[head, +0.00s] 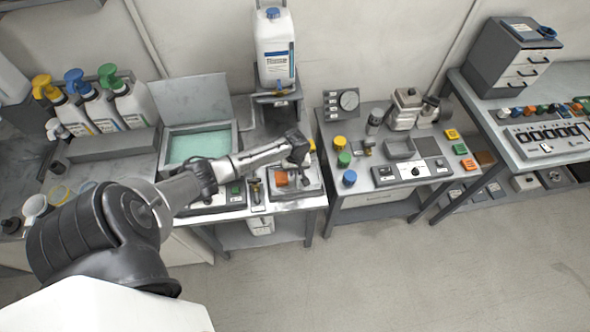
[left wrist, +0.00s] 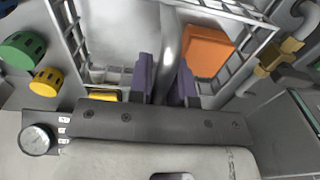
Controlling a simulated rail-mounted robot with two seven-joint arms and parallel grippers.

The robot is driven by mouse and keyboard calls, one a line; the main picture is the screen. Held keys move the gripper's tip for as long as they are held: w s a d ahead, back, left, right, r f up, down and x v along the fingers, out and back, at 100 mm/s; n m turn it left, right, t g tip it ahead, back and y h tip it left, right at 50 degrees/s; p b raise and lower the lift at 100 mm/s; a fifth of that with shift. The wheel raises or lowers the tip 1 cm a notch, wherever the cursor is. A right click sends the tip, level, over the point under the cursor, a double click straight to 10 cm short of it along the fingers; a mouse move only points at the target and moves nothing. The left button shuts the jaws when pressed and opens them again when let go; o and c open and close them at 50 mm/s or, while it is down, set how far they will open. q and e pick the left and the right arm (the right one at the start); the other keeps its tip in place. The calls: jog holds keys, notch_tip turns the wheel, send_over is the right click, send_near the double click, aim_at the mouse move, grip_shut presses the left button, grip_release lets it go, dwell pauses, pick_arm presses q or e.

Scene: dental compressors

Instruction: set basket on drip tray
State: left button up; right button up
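The wire basket (left wrist: 108,76) fills the upper part of the left wrist view, with an orange block (left wrist: 207,52) and a yellow piece (left wrist: 103,96) inside its walls. In the head view the orange block (head: 281,179) shows below my left gripper (head: 299,160). My left gripper's purple fingers (left wrist: 165,82) stand close on both sides of the basket's metal handle (left wrist: 170,40) and look shut on it. A shallow metal tray (head: 310,192) lies around or under the basket; I cannot tell whether the basket touches it. My right gripper is not in view.
A bath of teal liquid (head: 197,144) with a raised lid (head: 190,98) stands left of the basket. A white jug (head: 274,48) stands behind it. Green (head: 344,159), yellow (head: 340,142) and blue (head: 349,178) knobs line the table to the right. Pump bottles (head: 134,104) stand at left.

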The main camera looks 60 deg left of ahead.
pick_arm(q)
jog(key=o, duration=0.3)
jog(key=shift+o, duration=0.2)
